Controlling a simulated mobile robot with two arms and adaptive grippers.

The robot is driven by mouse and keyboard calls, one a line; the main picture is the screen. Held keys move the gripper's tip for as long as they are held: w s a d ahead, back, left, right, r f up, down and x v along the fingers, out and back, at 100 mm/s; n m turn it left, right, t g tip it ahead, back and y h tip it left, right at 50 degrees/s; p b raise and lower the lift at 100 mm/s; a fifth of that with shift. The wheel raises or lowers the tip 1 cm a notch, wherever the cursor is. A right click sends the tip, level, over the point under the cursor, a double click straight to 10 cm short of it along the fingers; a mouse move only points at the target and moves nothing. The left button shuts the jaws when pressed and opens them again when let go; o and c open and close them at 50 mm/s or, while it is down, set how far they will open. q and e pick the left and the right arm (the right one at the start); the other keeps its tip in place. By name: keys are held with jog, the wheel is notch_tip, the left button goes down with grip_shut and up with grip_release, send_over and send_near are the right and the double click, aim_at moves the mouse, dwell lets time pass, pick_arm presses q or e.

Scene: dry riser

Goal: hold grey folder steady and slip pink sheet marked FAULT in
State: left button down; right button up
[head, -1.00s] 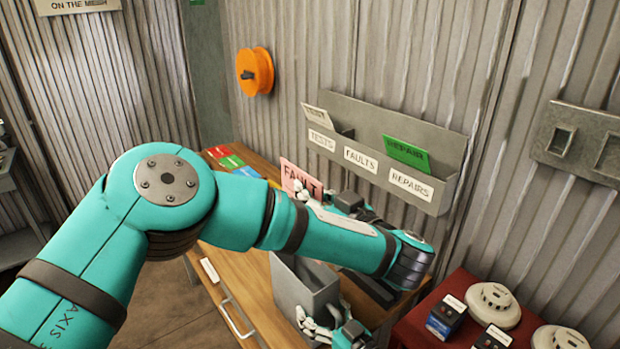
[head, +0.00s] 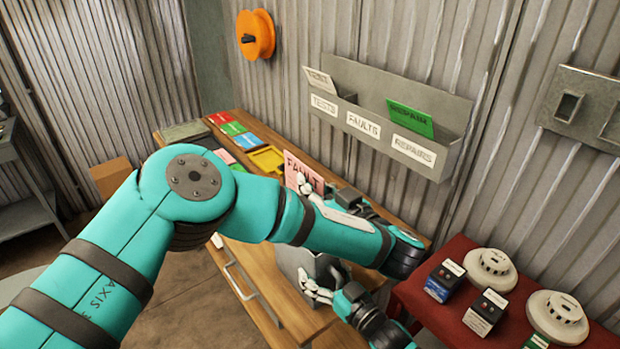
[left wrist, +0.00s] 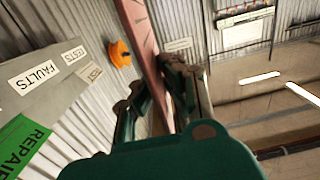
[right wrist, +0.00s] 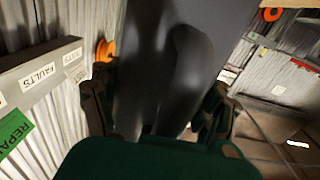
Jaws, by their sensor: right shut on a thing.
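The pink sheet marked FAULT (head: 308,173) stands upright in the head view. My left gripper (head: 303,190) is shut on it; in the left wrist view the sheet (left wrist: 146,45) shows nearly edge-on between the fingers. The grey folder (head: 291,262) is below the sheet at the bench edge, partly hidden behind my left forearm. My right gripper (head: 318,284) is shut on the folder, whose dark grey side (right wrist: 155,70) fills the middle of the right wrist view. The folder's opening is hidden by my arm, so I cannot tell whether the sheet touches it.
A grey wall rack (head: 392,108) has TESTS, FAULTS and REPAIRS labels and holds a green REPAIR sheet (head: 410,118). A red table (head: 420,297) with detectors stands at right. Coloured cards (head: 233,128) and a yellow tray (head: 266,158) lie on the wooden bench (head: 215,160).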

pick_arm(q)
jog(key=shift+f, duration=3.65)
jog(key=c, duration=1.4)
grip_release()
notch_tip(320, 180, up, 10)
